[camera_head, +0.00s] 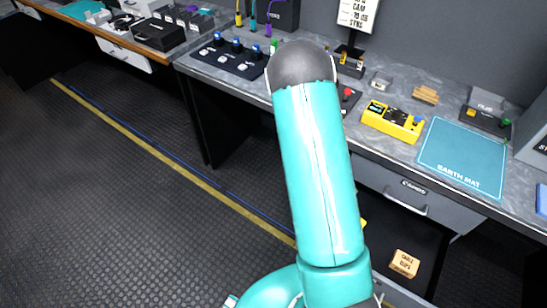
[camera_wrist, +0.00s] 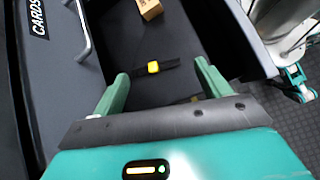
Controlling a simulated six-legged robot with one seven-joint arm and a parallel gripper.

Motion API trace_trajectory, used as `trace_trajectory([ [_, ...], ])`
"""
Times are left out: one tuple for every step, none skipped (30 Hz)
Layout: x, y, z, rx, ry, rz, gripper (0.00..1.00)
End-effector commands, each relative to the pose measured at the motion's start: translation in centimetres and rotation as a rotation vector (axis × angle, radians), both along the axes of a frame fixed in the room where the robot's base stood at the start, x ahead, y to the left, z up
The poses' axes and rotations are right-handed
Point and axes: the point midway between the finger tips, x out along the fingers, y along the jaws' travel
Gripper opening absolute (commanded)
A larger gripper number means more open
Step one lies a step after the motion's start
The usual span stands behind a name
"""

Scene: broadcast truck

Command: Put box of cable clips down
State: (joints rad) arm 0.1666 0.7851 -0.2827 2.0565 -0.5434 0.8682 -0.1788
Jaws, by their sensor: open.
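The box of cable clips (camera_head: 404,264) is a small tan box with dark lettering. It lies in a dark open drawer (camera_head: 415,235) under the bench, and shows at the top edge of the wrist view (camera_wrist: 150,8). My gripper (camera_wrist: 162,70) is open and empty, with its two green fingers wide apart over the drawer. The box lies beyond the fingertips, apart from them. My arm hides the gripper in the head view.
A grey drawer front (camera_head: 380,190) with a handle is above the open drawer. The bench top holds a blue earth mat (camera_head: 463,155), a yellow device (camera_head: 392,121) and a black button panel (camera_head: 230,58). The floor at left is clear.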

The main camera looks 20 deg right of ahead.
Motion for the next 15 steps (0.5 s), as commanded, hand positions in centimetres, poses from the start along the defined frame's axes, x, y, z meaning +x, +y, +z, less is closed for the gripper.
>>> trace_trajectory([
  [1.2,1.0,2.0,0.004,-0.059,-0.011,0.76],
  [1.7,1.6,3.0,0.008,-0.091,-0.020,0.76],
  [2.4,2.5,4.3,0.014,-0.131,-0.029,0.76],
  [2.8,3.1,5.3,0.018,-0.163,-0.037,0.76],
  [3.3,3.7,6.3,0.023,-0.193,-0.043,0.76],
  [3.8,4.6,7.6,0.029,-0.234,-0.054,0.76],
  [4.1,5.2,8.7,0.035,-0.264,-0.059,0.76],
  [4.4,5.9,9.7,0.041,-0.294,-0.065,0.76],
  [4.8,6.7,11.0,0.050,-0.334,-0.073,0.76],
  [5.0,7.4,12.0,0.056,-0.363,-0.078,0.76],
  [5.2,8.1,13.0,0.063,-0.392,-0.085,0.76],
  [5.4,9.0,14.3,0.073,-0.430,-0.090,0.76],
  [5.5,9.6,15.3,0.081,-0.460,-0.096,0.76],
  [5.5,10.3,16.3,0.089,-0.488,-0.100,0.76],
  [5.6,11.1,17.6,0.100,-0.526,-0.106,0.76],
])
